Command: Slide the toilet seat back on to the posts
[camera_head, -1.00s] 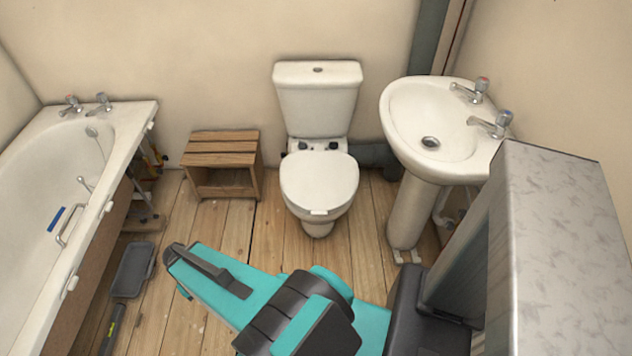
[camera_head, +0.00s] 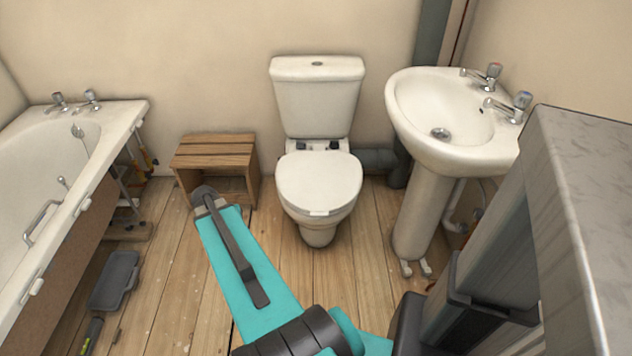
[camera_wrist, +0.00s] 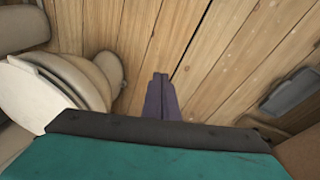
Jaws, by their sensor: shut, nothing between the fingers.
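The toilet (camera_head: 318,95) stands against the back wall. Its white seat with the lid down (camera_head: 318,183) lies over the bowl. Two dark hinge posts (camera_head: 302,146) (camera_head: 330,146) show behind the seat's back edge; whether the seat is engaged on them I cannot tell. In the wrist view the seat (camera_wrist: 62,72) is at the left, partly hidden by my wrist. My gripper (camera_wrist: 161,78) is shut and empty, over the floorboards to one side of the toilet. In the head view the fingers are hidden and only my arm shows, front left of the toilet.
A wooden step stool (camera_head: 214,152) stands left of the toilet, behind my arm's end. A pedestal basin (camera_head: 450,115) is on the right, with a grey cabinet (camera_head: 590,190) nearer. The bath (camera_head: 75,200) and a grey tray (camera_head: 115,280) are left.

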